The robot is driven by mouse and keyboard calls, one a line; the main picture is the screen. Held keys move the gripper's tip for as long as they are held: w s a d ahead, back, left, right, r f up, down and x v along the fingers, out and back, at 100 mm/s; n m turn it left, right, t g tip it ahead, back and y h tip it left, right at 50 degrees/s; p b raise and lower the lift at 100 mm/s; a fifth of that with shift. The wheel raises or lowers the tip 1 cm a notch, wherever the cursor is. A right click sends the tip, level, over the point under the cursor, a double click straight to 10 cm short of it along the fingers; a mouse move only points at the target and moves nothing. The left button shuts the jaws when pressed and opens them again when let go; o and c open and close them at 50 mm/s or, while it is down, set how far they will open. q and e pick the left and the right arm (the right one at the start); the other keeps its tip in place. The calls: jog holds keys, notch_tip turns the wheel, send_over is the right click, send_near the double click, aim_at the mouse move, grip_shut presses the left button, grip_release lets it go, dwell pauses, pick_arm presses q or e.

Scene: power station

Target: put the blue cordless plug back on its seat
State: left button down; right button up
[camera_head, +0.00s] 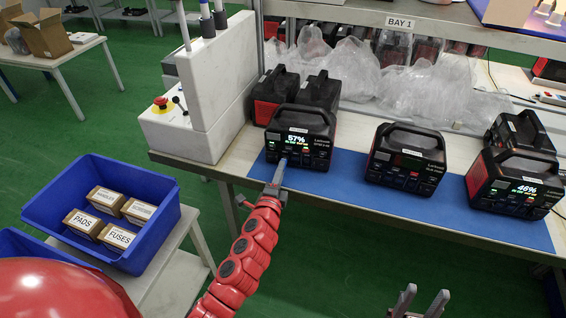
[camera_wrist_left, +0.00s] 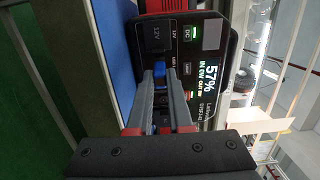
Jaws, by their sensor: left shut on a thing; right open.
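The small blue plug (camera_wrist_left: 160,70) shows between the fingertips of my left gripper (camera_wrist_left: 160,88) in the left wrist view. My left gripper is shut on it, right at the front panel of the power station reading 57% (camera_head: 300,137). This station also fills much of the left wrist view (camera_wrist_left: 190,35). In the head view my left gripper (camera_head: 278,175) reaches the panel's lower left. The fingers partly hide the plug, and I cannot tell whether it sits in a socket. My right gripper (camera_head: 422,302) is open and empty at the bottom, away from the bench.
A dark-screened station (camera_head: 405,158) and one reading 46% (camera_head: 514,182) stand on the blue mat (camera_head: 340,190). A white cabinet with a red button (camera_head: 188,122) is left of them. A blue crate of boxes (camera_head: 165,222) sits lower left. Plastic wrap (camera_head: 370,75) lies behind.

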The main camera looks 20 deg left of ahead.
pick_arm(q)
jog(key=shift+s, duration=1.55)
